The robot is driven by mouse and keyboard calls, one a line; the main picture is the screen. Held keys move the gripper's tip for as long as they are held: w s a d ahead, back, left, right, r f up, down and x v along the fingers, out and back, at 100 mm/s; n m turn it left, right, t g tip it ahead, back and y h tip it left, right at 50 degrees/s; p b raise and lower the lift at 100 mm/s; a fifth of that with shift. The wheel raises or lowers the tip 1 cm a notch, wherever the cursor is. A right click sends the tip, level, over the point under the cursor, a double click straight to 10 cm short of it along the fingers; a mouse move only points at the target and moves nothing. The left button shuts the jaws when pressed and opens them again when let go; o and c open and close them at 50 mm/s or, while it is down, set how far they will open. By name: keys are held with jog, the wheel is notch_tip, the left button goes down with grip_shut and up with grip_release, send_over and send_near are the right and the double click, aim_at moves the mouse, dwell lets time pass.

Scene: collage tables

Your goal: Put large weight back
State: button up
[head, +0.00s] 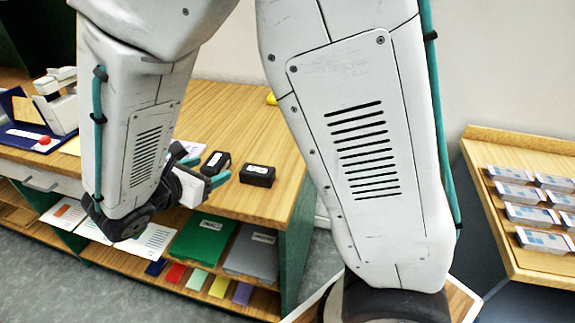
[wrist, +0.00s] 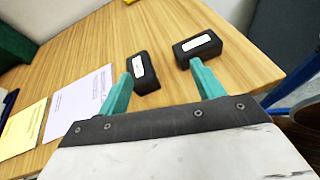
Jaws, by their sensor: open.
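Two black blocks with white labels, which look like the weights, stand on the wooden table near its right end. One block (head: 216,162) is just beyond my gripper (head: 206,170); the other block (head: 257,175) is to its right, nearer the table's end, and looks somewhat bigger. In the wrist view they are the left block (wrist: 143,72) and the right block (wrist: 197,48). The labels are too small to read. My gripper (wrist: 161,72) is open with teal fingers apart and nothing between them. The left fingertip appears near the left block, the right one near the right block; contact is unclear.
A white paper (wrist: 82,103) and a yellow sheet (wrist: 22,130) lie left of the blocks. Green and grey folders (head: 203,238) and coloured cards lie on the shelf below. A second table (head: 490,222) with several small packs stands at the right. My arm hides part of the table.

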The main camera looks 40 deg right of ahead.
jog(key=s+d+r+m+g+y, duration=0.4)
jog(key=s+d+r+m+g, duration=0.25)
jog(key=s+d+m, duration=0.5)
jog(key=s+a+r+m+t+y, duration=0.1)
jog(key=s+a+r+m+y, duration=0.2)
jog(key=s+m+y, duration=0.5)
jog(key=shift+s+r+m, duration=0.55)
jog(key=shift+s+m, duration=0.55)
jog(key=shift+m, duration=0.25)
jog(key=shift+t, duration=0.25)
